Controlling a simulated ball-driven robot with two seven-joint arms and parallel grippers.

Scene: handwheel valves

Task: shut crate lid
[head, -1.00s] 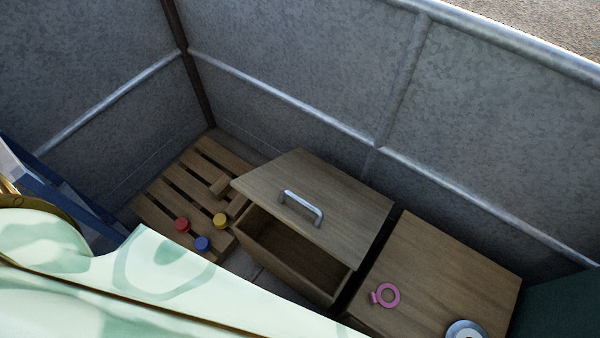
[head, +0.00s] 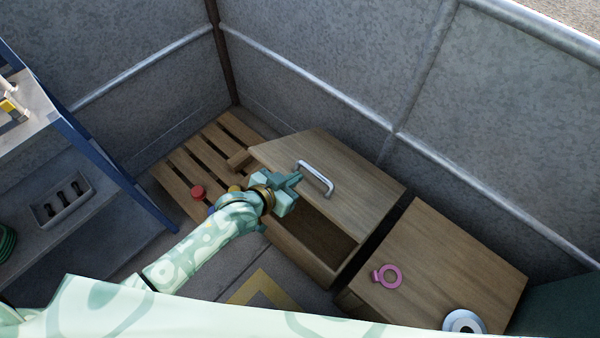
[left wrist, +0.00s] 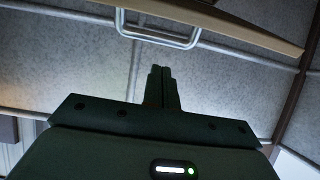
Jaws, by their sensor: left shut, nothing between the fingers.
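The wooden crate (head: 298,256) stands by the wall with its wooden lid (head: 345,180) propped part open, so a dark gap shows at the front. A metal handle (head: 315,177) sits on the lid. My left gripper (head: 296,179) is shut and empty, close to the lid's front edge and left of the handle in the head view. In the left wrist view the shut fingers (left wrist: 161,72) point up toward the handle (left wrist: 158,30) and lid edge (left wrist: 220,22), apart from both. My right gripper is not in view.
A pallet (head: 185,165) with a red knob (head: 198,192) lies left of the crate. A wooden box (head: 440,260) to the right bears a pink ring (head: 387,277) and a grey-white disc (head: 464,322). A blue-framed shelf (head: 110,165) stands at left. Walls close off the back.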

